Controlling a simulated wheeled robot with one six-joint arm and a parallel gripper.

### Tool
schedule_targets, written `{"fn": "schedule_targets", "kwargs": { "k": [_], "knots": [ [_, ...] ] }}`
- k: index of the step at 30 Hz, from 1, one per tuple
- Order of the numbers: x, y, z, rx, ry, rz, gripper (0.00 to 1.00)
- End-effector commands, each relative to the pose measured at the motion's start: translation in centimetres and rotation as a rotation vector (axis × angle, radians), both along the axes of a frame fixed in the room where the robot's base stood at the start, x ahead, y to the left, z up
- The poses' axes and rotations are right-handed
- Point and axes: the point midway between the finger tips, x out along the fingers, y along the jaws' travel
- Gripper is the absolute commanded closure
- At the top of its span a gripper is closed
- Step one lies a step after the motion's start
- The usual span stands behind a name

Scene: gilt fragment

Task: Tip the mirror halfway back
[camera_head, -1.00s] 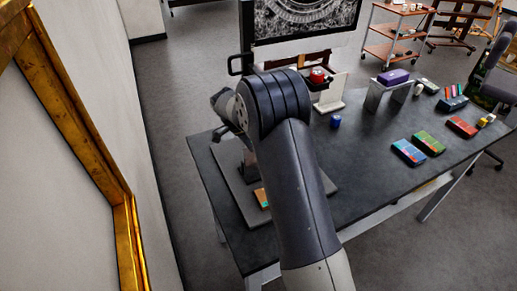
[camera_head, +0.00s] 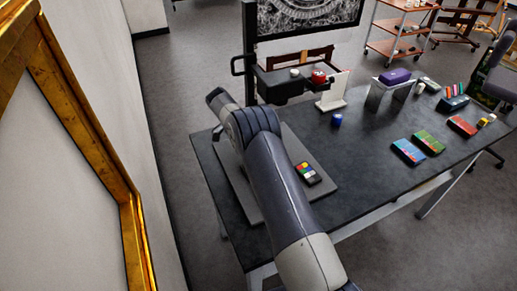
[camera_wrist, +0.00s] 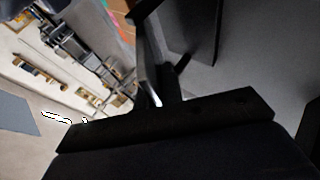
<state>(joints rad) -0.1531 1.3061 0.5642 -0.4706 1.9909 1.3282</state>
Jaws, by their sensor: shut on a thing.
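My gripper (camera_wrist: 161,92) is seen only in the wrist view, as a dark shape at the lower middle. Its fingers are close together on a dark thing whose form is hard to make out. In the head view my arm runs up from the bottom over the table's left part and hides the gripper. I cannot pick out the mirror with certainty. A black-framed panel (camera_head: 305,16) with an ornate round pattern stands at the back in the head view.
The dark table (camera_head: 360,170) has a grey board (camera_head: 240,192) with a colour card (camera_head: 307,172) at its left. A gilt frame (camera_head: 75,105) rises at the left.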

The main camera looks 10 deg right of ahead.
Motion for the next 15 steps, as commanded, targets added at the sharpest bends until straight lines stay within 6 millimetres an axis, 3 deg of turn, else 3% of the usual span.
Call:
{"fn": "schedule_targets", "kwargs": {
  "k": [12, 13, 15],
  "knots": [
    [0.01, -0.02, 0.01, -0.002, 0.007, -0.001, 1.0],
    [0.01, -0.02, 0.01, -0.002, 0.007, -0.001, 0.91],
    [0.01, -0.02, 0.01, -0.002, 0.006, 0.0, 0.85]
  ]
}}
